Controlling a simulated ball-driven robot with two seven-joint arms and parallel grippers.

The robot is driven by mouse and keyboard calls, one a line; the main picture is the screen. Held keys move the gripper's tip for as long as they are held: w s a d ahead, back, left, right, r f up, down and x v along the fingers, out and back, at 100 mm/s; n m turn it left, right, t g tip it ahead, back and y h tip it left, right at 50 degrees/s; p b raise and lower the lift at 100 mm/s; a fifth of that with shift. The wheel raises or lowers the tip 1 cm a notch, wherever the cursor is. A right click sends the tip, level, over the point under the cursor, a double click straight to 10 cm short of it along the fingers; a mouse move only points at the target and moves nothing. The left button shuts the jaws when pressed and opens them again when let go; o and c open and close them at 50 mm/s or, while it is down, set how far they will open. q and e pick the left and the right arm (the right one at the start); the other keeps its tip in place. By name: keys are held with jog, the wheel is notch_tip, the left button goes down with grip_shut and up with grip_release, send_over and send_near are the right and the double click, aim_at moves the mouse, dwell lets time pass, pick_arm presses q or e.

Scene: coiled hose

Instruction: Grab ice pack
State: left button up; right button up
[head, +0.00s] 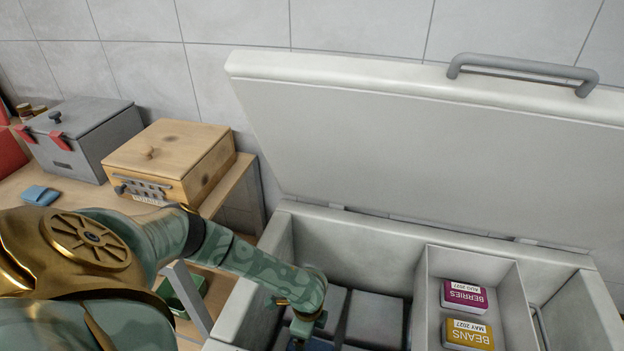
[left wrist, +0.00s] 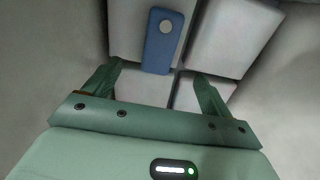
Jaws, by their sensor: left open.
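A blue slab with a pale round spot, which looks like the ice pack (left wrist: 158,52), lies on the grey-white blocks inside the open chest freezer (head: 350,225). In the head view only a sliver of blue (head: 316,344) shows at the bottom edge, below my left gripper (head: 304,322). In the left wrist view my left gripper (left wrist: 155,88) is open and empty. Its two green fingers are spread wide, and the near end of the blue slab lies ahead, roughly between them. I cannot tell the height left above it. My right gripper is not in view.
The raised freezer lid (head: 430,140) stands behind. A divided bin (head: 470,258) at the right holds a berries box (head: 464,296) and a beans box (head: 468,334). Freezer walls flank my left arm. A wooden box (head: 170,160) and a grey box (head: 82,138) stand on the left table.

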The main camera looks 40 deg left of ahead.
aim_at(309, 347)
pick_arm(q)
notch_tip(309, 347, down, 8)
jog(key=b, duration=0.3)
jog(key=shift+r, duration=0.1)
notch_tip(309, 347, down, 5)
jog(key=b, duration=0.3)
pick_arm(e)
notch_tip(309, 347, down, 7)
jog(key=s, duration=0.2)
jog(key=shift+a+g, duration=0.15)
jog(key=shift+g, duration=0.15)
pick_arm(q)
jog(key=c, duration=1.3)
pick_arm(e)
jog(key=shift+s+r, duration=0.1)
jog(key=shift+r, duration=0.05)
